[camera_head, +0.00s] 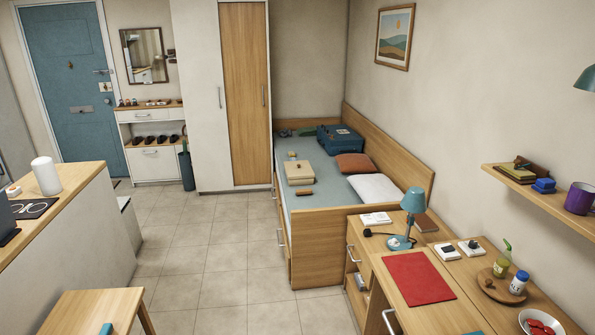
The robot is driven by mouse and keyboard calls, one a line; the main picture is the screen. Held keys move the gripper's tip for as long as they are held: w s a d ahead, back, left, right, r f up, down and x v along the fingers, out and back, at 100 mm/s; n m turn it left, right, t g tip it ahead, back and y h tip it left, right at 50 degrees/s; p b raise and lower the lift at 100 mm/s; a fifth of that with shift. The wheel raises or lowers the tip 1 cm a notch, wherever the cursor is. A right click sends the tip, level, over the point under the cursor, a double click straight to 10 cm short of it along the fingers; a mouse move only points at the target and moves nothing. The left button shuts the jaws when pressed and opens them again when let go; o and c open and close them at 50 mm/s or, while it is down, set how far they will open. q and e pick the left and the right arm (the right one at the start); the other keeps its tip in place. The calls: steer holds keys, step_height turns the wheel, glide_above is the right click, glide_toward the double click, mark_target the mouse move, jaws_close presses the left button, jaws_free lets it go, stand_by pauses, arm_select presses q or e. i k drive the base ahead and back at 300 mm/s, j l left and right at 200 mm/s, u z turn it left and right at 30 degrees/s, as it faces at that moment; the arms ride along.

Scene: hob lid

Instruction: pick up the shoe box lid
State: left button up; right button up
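No separate shoe box lid can be made out for certain. A blue case (340,140) sits farther back on the bed. Neither of my grippers shows in the head view.
The bed (318,222) has a wooden side panel and two pillows. A desk (452,318) with a blue lamp (413,205) and a red mat (418,279) stands at the front right. A counter (70,185) and wooden stool (95,312) stand left. Tiled floor (205,255) between is clear.

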mark_target(300, 169)
steer(key=u, duration=0.35)
steer(key=i+j+z, duration=0.15)
steer(key=i, duration=2)
steer(key=i+j+u, duration=0.15)
steer(key=i, duration=0.45)
steer(key=i+u, duration=0.2)
steer(key=i, duration=0.4)
steer(key=i+l+u, duration=0.15)
steer(key=i, duration=0.45)
steer(key=i+l+u, duration=0.2)
steer(key=i, duration=0.45)
steer(key=i+z, duration=0.45)
steer(key=i, duration=0.15)
steer(key=i+j+z, duration=0.25)
steer(key=i+z, duration=0.25)
steer(key=i+l+z, duration=0.1)
steer(key=i+z, duration=0.45)
